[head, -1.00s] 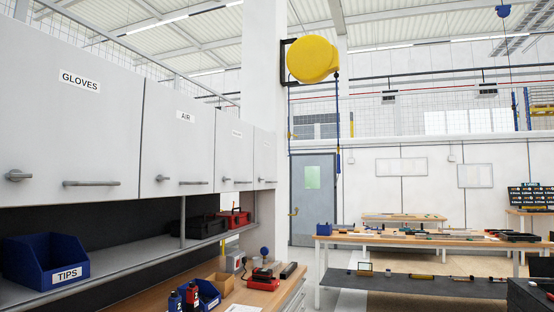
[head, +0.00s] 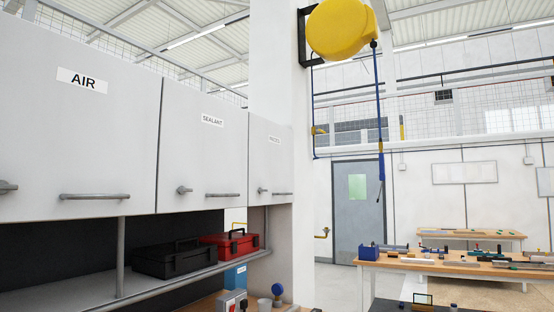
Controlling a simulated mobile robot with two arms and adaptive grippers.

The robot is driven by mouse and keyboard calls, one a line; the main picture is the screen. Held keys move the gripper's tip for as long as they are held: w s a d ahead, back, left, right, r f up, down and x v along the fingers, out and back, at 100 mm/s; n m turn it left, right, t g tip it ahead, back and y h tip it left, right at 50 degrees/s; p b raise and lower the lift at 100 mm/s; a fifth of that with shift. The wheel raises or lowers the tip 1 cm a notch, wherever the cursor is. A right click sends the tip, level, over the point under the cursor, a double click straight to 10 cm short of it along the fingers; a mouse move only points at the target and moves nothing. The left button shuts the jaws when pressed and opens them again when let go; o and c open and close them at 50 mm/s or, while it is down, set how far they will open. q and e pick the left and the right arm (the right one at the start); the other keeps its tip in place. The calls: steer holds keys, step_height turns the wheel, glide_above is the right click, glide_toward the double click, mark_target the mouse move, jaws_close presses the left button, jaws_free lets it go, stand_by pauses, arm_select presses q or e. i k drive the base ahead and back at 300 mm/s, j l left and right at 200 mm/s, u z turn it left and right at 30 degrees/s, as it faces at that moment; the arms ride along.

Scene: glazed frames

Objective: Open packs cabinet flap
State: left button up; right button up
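A row of white wall cabinet flaps runs along the left, all shut. The nearest is labelled AIR (head: 110,150), the middle one SEALANT (head: 205,155). The farthest flap (head: 272,165) has a label too small and slanted to read surely. It has a small knob (head: 262,191) and a bar handle (head: 282,194) along its lower edge. No flap in view reads clearly as packs. Neither of my grippers is in view.
Below the flaps, a black toolbox (head: 174,260) and a red toolbox (head: 230,243) stand on a grey shelf (head: 80,293). A white pillar (head: 273,75) stands beyond the cabinets. A workbench (head: 450,268) with tools is at the right.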

mark_target(271, 144)
steer(key=i+l+u, duration=0.15)
steer(key=i+u, duration=0.2)
steer(key=i+l+u, duration=0.45)
steer(key=l, duration=0.15)
steer(key=i+l+u, duration=0.25)
steer(key=l+u, duration=0.2)
steer(key=l, duration=0.2)
